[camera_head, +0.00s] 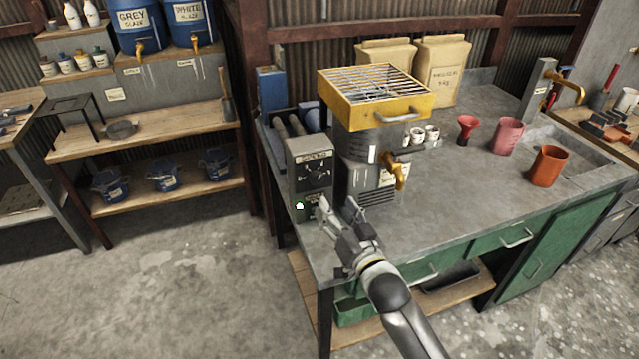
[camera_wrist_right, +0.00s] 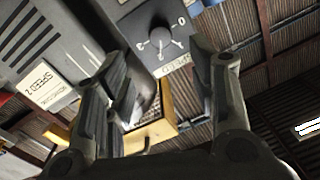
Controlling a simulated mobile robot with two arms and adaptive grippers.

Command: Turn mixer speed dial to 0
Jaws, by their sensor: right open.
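The mixer speed dial (camera_head: 316,174) is a round knob on the front of a grey control box (camera_head: 296,158) beside the mixer (camera_head: 366,160). In the right wrist view the dial (camera_wrist_right: 160,41) appears upside down on its dark panel, with printed numbers around it, a 0 among them. I cannot tell for sure which number it points at. My right gripper (camera_head: 337,207) is open and empty, in front of and below the dial, apart from it. In the right wrist view its fingers (camera_wrist_right: 166,72) stand on either side below the dial. My left gripper is not in view.
A green light (camera_head: 300,205) shows low on the box. The mixer carries a yellow grated tray (camera_head: 376,112) and a brass tap (camera_head: 398,172), close to the right of the gripper. Cups (camera_head: 508,136) stand farther right on the grey worktop (camera_head: 450,200). Open floor lies left.

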